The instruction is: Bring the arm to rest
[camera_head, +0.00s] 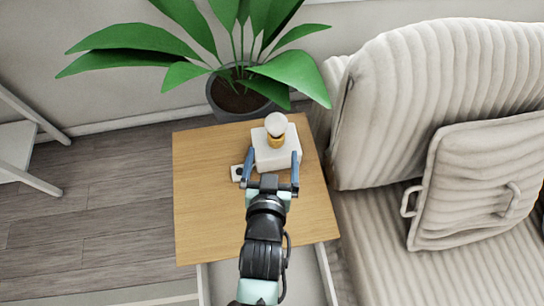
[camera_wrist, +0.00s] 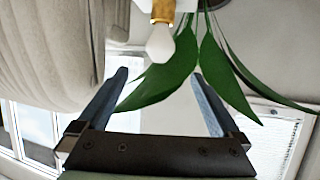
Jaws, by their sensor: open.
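My gripper (camera_head: 272,166) is open above a wooden side table (camera_head: 205,215), its two blue fingers spread apart and pointing toward the back of the table. A small lamp with a white block base (camera_head: 290,147), a brass neck and a pale round bulb (camera_head: 276,124) stands on the table. In the head view the fingertips appear on either side of the front of the base; contact cannot be told. In the wrist view my gripper (camera_wrist: 160,74) shows nothing clasped between its fingers. The lamp appears upside down there, its bulb (camera_wrist: 160,44) ahead of the gap.
A potted plant (camera_head: 235,95) with broad leaves stands behind the table. A beige sofa (camera_head: 390,110) with a cushion (camera_head: 475,175) is close on the right. Open floor (camera_head: 105,215) is at left, beside a white chair (camera_head: 20,150).

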